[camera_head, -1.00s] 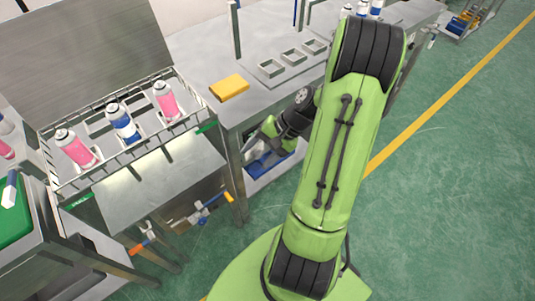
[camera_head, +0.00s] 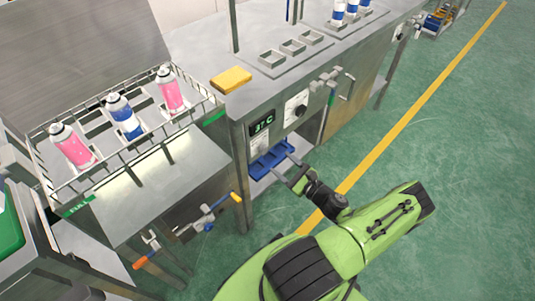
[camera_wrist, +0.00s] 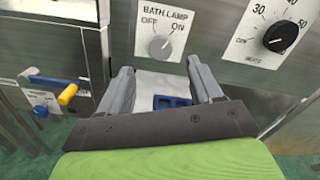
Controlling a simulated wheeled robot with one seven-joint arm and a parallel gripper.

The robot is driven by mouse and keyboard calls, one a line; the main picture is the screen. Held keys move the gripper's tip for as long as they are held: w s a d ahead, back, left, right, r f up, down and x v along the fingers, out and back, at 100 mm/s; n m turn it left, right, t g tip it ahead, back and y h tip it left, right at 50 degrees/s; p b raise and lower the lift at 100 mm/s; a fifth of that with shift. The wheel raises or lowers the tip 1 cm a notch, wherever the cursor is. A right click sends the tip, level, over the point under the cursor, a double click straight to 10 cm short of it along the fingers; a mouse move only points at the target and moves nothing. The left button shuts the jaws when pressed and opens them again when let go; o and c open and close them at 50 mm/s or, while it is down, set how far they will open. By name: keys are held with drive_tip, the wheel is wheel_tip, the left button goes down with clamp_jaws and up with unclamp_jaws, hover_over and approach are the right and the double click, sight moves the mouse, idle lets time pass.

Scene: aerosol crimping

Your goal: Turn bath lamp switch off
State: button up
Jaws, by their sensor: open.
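The bath lamp switch is a round grey knob (camera_wrist: 160,46) on a white plate marked BATH LAMP, OFF at left and ON at right. Its pointer seems to lean toward ON, but the mark is faint. In the head view its white plate (camera_head: 260,143) sits below a green 37 C display. My gripper (camera_wrist: 158,68) is open and empty. In the wrist view its fingers are spread either side of and below the knob, apart from it. In the head view my gripper (camera_head: 286,166) is in front of the bench's open lower bay.
A blue tray (camera_head: 270,160) lies in the bay below. A valve with an orange-yellow handle (camera_wrist: 68,94) is at left. A rack of spray cans (camera_head: 128,123) stands left. Green floor (camera_head: 455,150) at right is clear.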

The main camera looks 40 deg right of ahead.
sight(265, 151)
drive_tip(key=w+b, duration=0.1)
drive_tip(key=w, duration=0.7)
drive_tip(key=shift+a, duration=0.15)
drive_tip(key=c, duration=1.1)
drive_tip(key=shift+o, duration=0.2)
drive_tip(key=shift+n, duration=0.4)
drive_tip(key=n, duration=0.5)
drive_tip(key=shift+a+n, duration=0.1)
drive_tip(key=shift+n, duration=0.3)
drive_tip(key=n, duration=0.5)
drive_tip(key=shift+f+p, duration=0.2)
drive_tip(key=shift+p, duration=0.15)
drive_tip(key=shift+n, duration=0.3)
